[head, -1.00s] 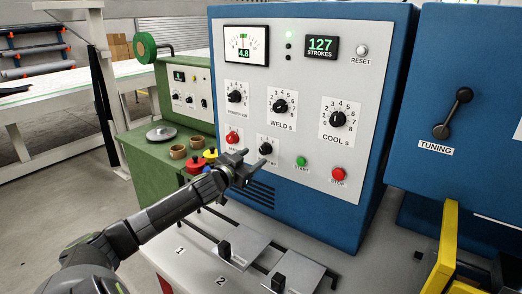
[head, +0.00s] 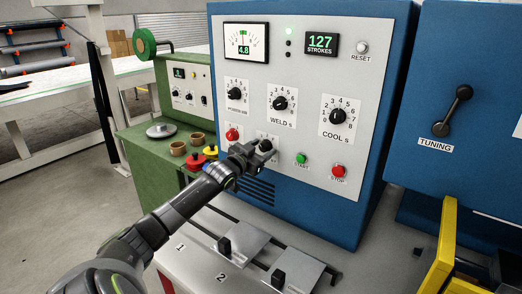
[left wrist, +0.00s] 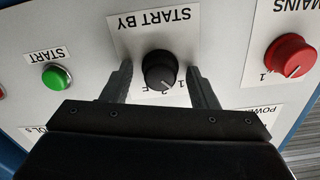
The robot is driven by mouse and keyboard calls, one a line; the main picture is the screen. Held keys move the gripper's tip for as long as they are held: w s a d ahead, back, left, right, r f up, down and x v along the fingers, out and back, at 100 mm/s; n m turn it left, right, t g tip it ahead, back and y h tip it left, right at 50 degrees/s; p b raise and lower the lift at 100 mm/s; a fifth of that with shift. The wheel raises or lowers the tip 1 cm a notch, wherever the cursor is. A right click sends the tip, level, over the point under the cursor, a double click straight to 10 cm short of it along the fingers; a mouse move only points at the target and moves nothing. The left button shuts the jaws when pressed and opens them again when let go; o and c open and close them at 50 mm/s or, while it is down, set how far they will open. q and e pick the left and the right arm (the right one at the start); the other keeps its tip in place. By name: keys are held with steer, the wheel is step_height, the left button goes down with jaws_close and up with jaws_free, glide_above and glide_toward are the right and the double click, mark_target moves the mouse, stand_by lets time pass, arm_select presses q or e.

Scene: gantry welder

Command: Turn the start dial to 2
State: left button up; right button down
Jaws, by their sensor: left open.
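The START BY dial (left wrist: 160,70) is a black round knob on a white label, upside down in the left wrist view. Its white mark slants to the lower right, near the 1; the marks 1, 2 and F are partly hidden by my gripper. My left gripper (left wrist: 159,76) is open, with one finger on each side of the knob and a gap visible beside it. In the head view my left gripper (head: 258,150) is at the panel, covering most of this dial. My right gripper is not in view.
The red MAINS knob (left wrist: 290,56) and green START button (left wrist: 56,77) flank the dial. A red STOP button (head: 339,171) is further right, and the WELD dial (head: 280,103) is above. Sliding plates (head: 240,250) lie on the bench below.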

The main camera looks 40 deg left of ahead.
arm_select(q)
steer(key=shift+c, duration=0.3)
steer(key=c, duration=0.9)
steer(key=shift+f+m+b, duration=0.15)
steer(key=shift+m+b, duration=0.55)
steer(key=shift+b, duration=0.05)
steer(key=shift+m+b, duration=0.95)
steer(key=shift+m, duration=0.05)
steer(key=shift+m+b, duration=0.55)
steer(key=shift+m, duration=0.55)
steer(key=shift+m+b, duration=0.4)
steer(key=shift+m, duration=0.7)
steer(key=o, duration=1)
steer(key=shift+c, duration=0.2)
